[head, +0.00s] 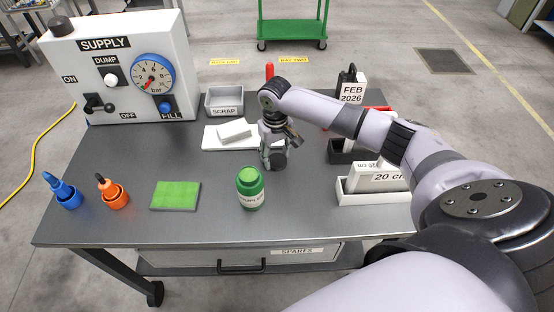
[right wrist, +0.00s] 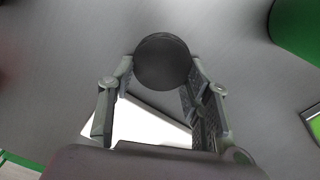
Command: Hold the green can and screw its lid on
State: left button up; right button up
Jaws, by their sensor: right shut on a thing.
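The green can (head: 250,190) stands upright on the grey table near its front, with a pale label on its side. Its top looks green; I cannot tell whether it is open. It also shows at the upper right edge of the right wrist view (right wrist: 298,28). My right gripper (head: 274,155) is behind and to the right of the can, apart from it, pointing down. It is shut on a dark round lid (right wrist: 162,60), which shows as a flat disc between the fingertips. My left gripper is not in view, and nothing holds the can.
A green pad (head: 175,195), an orange bottle (head: 113,195) and a blue bottle (head: 66,192) are left of the can. A white plate (head: 212,143) with a block and a grey scrap bin (head: 225,101) are behind. A white tray (head: 370,198) is right. The supply box (head: 120,60) stands back left.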

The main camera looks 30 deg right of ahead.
aim_at(275, 157)
jog(key=shift+c, duration=0.9)
jog(key=shift+r, duration=0.1)
jog(key=shift+r, duration=0.25)
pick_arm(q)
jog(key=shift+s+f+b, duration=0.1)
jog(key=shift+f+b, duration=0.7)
pick_arm(e)
notch_tip(275, 157, up, 19)
jog(key=shift+r, duration=0.2)
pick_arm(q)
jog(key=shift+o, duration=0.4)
